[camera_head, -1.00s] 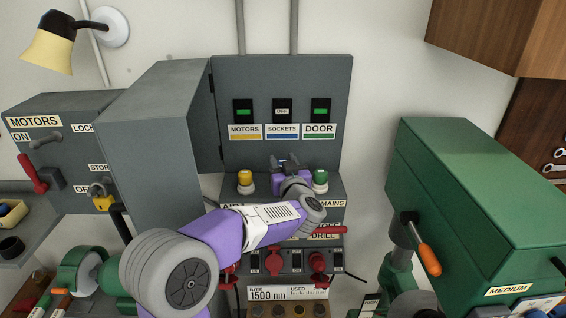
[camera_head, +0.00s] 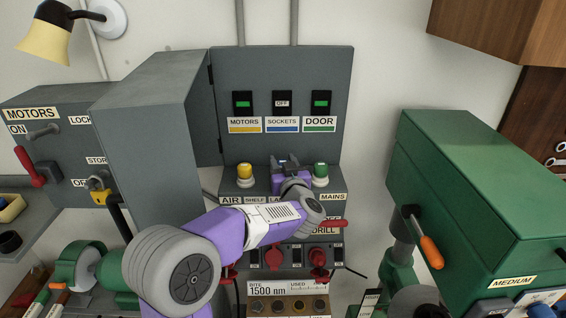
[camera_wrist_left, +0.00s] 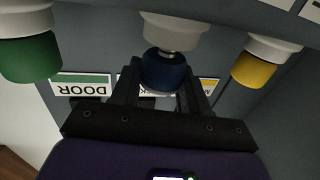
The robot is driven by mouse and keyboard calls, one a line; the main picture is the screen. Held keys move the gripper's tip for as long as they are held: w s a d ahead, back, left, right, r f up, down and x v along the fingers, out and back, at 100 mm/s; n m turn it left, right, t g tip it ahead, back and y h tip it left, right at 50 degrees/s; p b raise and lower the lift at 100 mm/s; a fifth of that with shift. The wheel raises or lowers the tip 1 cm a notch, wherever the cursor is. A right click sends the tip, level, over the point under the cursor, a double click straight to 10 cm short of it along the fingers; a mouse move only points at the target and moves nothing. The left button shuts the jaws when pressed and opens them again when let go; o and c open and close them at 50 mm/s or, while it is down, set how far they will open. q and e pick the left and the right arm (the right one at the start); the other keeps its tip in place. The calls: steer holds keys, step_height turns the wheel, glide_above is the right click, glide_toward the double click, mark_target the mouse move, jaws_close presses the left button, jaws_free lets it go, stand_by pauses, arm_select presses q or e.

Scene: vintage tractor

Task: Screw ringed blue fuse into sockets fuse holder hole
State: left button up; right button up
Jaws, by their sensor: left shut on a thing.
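The blue fuse (camera_wrist_left: 165,72) shows in the left wrist view, dark blue with a lighter ring at its end. It sits at the mouth of the middle white fuse holder (camera_wrist_left: 178,30), in line with it; I cannot tell how deep it sits. My left gripper (camera_wrist_left: 162,90) is shut on the fuse. In the head view my left gripper (camera_head: 285,162) is at the panel between the yellow and green fuses and hides the blue fuse. The sockets label (camera_head: 282,124) is above it, under a switch reading OFF (camera_head: 282,103). My right gripper is not in view.
A yellow fuse (camera_head: 244,171) and a green fuse (camera_head: 320,170) flank the gripper closely. The grey cabinet door (camera_head: 160,130) stands open at left. A green machine (camera_head: 470,190) stands at right. Red plugs and sockets (camera_head: 274,260) are below.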

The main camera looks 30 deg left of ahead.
arm_select(q)
steer(key=shift+f, duration=0.15)
steer(key=o, duration=1.1)
steer(key=shift+b+v, duration=0.65)
steer(key=shift+v, duration=3.2)
